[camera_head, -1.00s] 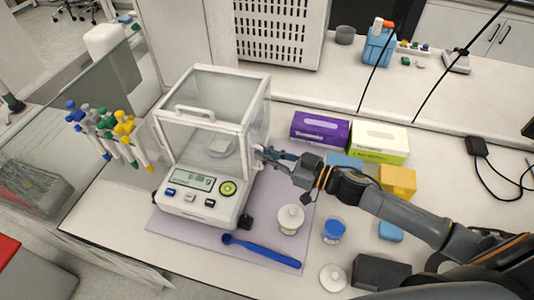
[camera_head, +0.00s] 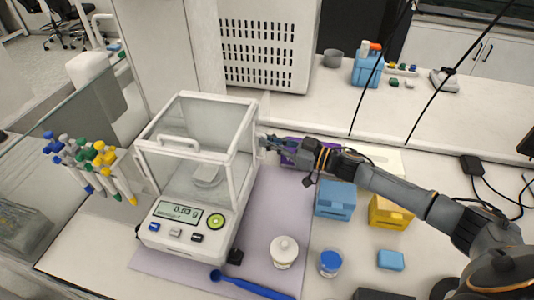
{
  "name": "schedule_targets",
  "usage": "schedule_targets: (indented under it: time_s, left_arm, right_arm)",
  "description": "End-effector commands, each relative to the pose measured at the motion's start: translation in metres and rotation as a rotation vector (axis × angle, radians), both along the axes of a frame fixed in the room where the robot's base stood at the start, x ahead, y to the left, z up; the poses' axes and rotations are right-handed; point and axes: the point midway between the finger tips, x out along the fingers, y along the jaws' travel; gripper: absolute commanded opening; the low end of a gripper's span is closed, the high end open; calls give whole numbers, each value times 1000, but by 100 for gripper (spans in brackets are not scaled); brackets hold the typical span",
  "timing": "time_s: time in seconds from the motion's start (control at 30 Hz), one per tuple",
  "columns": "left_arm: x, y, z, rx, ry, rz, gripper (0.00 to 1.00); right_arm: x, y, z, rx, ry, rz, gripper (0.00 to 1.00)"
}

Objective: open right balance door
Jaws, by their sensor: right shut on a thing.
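The balance (camera_head: 176,229) stands on a lilac mat with its glass draft shield (camera_head: 185,150) above the weighing pan (camera_head: 207,174). Its display is lit. My right gripper (camera_head: 266,144) is at the rear part of the shield's right side, shut on the handle of the right balance door (camera_head: 259,142). The door appears slid toward the back, though its panel is clear and seen nearly edge-on, so the size of the opening is hard to tell. My left gripper is not in view.
A white jar (camera_head: 284,252), a blue-lidded jar (camera_head: 330,263) and a blue spatula (camera_head: 250,285) are at the front right. Blue (camera_head: 335,200) and yellow (camera_head: 391,211) boxes lie below my right arm. Pipettes (camera_head: 95,165) stand left of the balance.

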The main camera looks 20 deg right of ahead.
Motion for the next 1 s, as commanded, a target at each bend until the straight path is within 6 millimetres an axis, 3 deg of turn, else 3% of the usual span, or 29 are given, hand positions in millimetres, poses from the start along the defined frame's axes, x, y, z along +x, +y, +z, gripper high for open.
schedule_targets:
  time_s: [0.13, 0.3, 0.33, 0.43, 0.77, 1.0]
  left_arm:
    - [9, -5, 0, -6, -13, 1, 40]
    - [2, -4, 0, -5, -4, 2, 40]
    - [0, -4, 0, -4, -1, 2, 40]
    - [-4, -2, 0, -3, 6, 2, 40]
    - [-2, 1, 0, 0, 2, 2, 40]
    - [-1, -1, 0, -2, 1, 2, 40]
  right_arm:
    - [1, -1, -3, -1, 6, -3, 0]
    - [1, -1, -3, -1, 6, -3, 0]
    - [1, -1, -3, -1, 6, -3, 13]
    - [0, -1, -2, -1, 5, -2, 32]
    - [-1, -2, -3, 0, 6, -2, 32]
    - [-25, -26, -5, -2, 11, -4, 32]
